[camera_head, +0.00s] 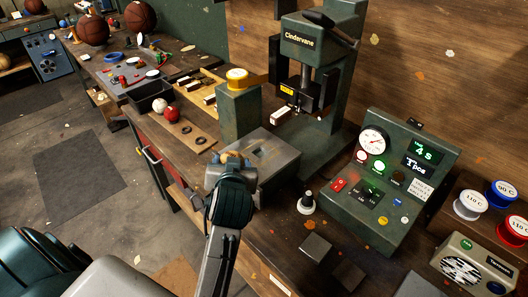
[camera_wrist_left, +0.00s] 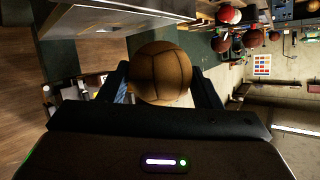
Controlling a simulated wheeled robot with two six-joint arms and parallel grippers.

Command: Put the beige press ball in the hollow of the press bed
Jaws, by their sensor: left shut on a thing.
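The beige press ball (camera_wrist_left: 160,73) is a tan, seamed ball held between the two dark fingers of my left gripper (camera_wrist_left: 165,85) in the left wrist view. In the head view the left gripper (camera_head: 229,163) is seen from behind, at the near left edge of the press bed; only a small tan part of the ball (camera_head: 232,155) shows past it. The press bed (camera_head: 277,163) is a grey block with a darker hollow (camera_head: 263,150) in its top. The ball is beside the hollow, not in it; its exact height is unclear. My right gripper is not in view.
A green post with a yellow top (camera_head: 238,100) stands just behind the bed. The green press (camera_head: 318,65) rises behind right. A control box (camera_head: 375,190) and a black-topped knob (camera_head: 307,202) stand right. White and red balls (camera_head: 159,105) lie left on the bench.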

